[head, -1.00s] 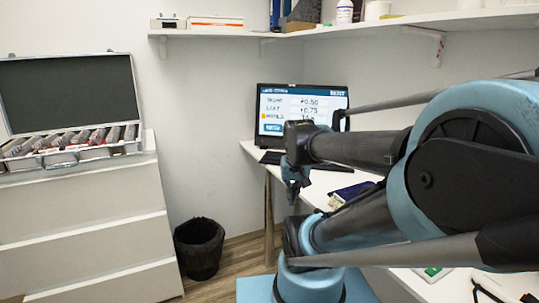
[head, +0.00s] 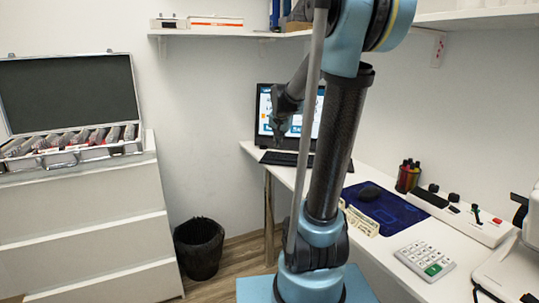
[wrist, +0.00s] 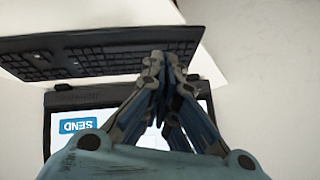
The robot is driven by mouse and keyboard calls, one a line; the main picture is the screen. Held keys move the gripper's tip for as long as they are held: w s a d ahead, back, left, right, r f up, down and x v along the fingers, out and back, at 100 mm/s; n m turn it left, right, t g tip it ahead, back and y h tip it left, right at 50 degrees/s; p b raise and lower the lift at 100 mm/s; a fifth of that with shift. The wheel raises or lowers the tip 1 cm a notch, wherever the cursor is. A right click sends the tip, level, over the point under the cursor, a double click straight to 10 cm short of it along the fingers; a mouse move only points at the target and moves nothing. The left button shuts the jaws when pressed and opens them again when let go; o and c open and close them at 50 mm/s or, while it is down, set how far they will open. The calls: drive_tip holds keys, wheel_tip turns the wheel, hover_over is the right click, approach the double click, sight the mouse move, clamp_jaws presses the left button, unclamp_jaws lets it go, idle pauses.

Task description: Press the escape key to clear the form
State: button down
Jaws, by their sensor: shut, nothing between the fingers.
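The black keyboard (head: 284,158) lies on the desk in front of the monitor (head: 261,125). It also shows in the wrist view (wrist: 90,58), where no key can be told as escape. The screen is lit and partly hidden by my arm in the head view. In the wrist view the monitor (wrist: 49,128) appears upside down, with a blue SEND button. My gripper (wrist: 165,58) is shut and empty. In the head view my gripper (head: 279,138) shows in front of the screen.
A wall shelf (head: 225,33) runs above. A black bin (head: 199,248) stands on the floor beside an open case (head: 70,90) on drawers.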

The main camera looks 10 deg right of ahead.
drive_tip(key=w+m+t, duration=0.2)
drive_tip(key=w+m, duration=0.1)
drive_tip(key=w, duration=1.8)
drive_tip(key=shift+w+m+t, duration=0.25)
drive_tip(key=shift+m+t, duration=0.05)
drive_tip(key=shift+a+f, duration=0.1)
drive_tip(key=shift+f, duration=4.35)
drive_tip(key=shift+s+f, duration=0.1)
drive_tip(key=shift+f, duration=0.7)
drive_tip(key=shift+r, duration=0.9)
drive_tip(key=shift+r, duration=2.5)
